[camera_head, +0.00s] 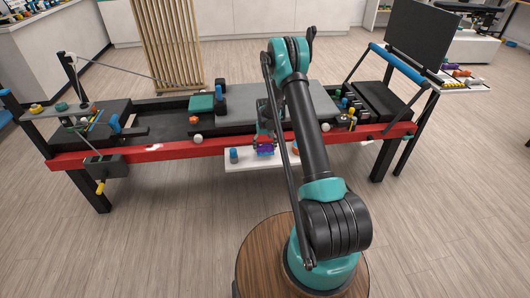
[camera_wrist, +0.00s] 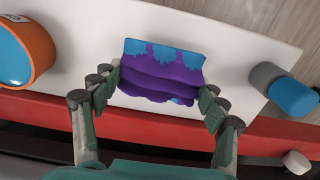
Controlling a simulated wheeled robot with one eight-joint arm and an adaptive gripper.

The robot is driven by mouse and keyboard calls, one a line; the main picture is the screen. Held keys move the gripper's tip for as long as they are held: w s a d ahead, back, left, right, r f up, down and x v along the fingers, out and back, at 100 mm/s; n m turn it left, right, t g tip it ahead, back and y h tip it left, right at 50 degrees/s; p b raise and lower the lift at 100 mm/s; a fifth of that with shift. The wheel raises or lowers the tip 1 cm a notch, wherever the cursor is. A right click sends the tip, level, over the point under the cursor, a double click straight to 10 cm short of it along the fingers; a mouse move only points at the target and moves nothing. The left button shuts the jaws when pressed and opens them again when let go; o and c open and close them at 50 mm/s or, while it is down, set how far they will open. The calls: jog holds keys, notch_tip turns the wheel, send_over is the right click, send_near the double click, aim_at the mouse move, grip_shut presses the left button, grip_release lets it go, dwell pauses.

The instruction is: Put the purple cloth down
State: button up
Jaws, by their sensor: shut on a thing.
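The purple cloth (camera_wrist: 160,76) with light blue patches is bunched between the two fingers of my gripper (camera_wrist: 161,94) in the wrist view. The fingers are shut on its left and right sides. Behind it lies the white shelf (camera_wrist: 226,62); I cannot tell whether the cloth touches it. In the head view the cloth (camera_head: 265,149) shows as a small purple patch under my gripper (camera_head: 265,141), over the white shelf (camera_head: 247,163) at the front of the bench. My arm hides part of the shelf there.
An orange container with a blue inside (camera_wrist: 26,50) stands left of the cloth in the wrist view. A blue and grey cylinder (camera_wrist: 290,96) stands to the right. The red rail (camera_wrist: 190,134) runs along the shelf. A white knob (camera_wrist: 296,160) is at lower right.

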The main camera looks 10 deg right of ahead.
aim_at(265, 151)
jog(key=shift+f, duration=1.5)
jog(key=shift+f, duration=0.15)
jog(key=o, duration=1.2)
